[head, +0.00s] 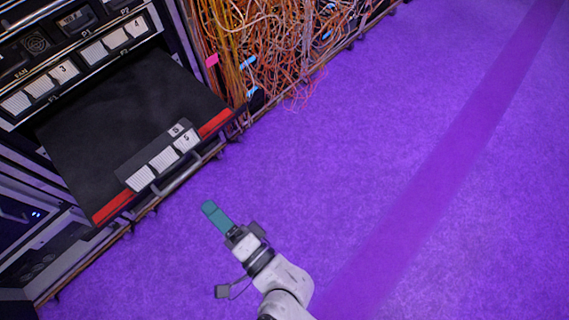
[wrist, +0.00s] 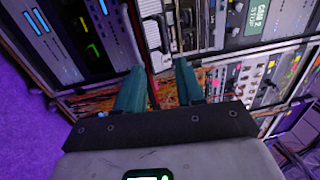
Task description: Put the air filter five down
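Air filter five (head: 153,160) is a dark, narrow unit with white ribbed panels and a "5" label. In the head view it lies on the black pulled-out shelf (head: 110,120), near the shelf's front edge. My gripper (head: 211,209), with teal fingers, is in front of and below the shelf, apart from the filter. In the wrist view the two fingers (wrist: 160,68) stand apart with nothing held between them. A pale ribbed piece shows beyond the fingers there; I cannot tell whether it is the filter.
The shelf has red strips and a metal handle (head: 182,173) along its front. Rack units labelled 3 (head: 62,70) and 4 (head: 135,27) sit behind it. Tangled orange cables (head: 285,40) hang to the right. The purple floor (head: 430,200) is clear at right.

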